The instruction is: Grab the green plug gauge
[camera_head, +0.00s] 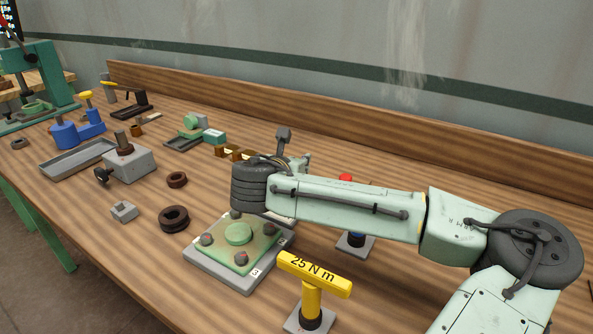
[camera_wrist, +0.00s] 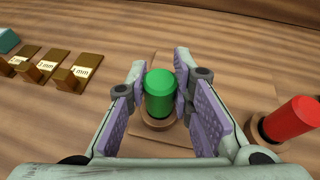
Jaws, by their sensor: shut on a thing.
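The green plug gauge (camera_wrist: 160,97) stands upright between my fingers in the wrist view, its lower end at a round brown collar on a flat base. My gripper (camera_wrist: 160,70) is shut on it, with the purple pads at its left and right sides. In the head view my arm hides the green gauge and my fingers.
A red gauge (camera_wrist: 292,120) stands close to the right; its red top (camera_head: 345,178) shows behind my arm. Brass blocks (camera_wrist: 76,78) marked in mm lie to the left. A yellow T-handle (camera_head: 313,277) marked 25 N m and a green-topped fixture (camera_head: 215,272) stand nearer the front.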

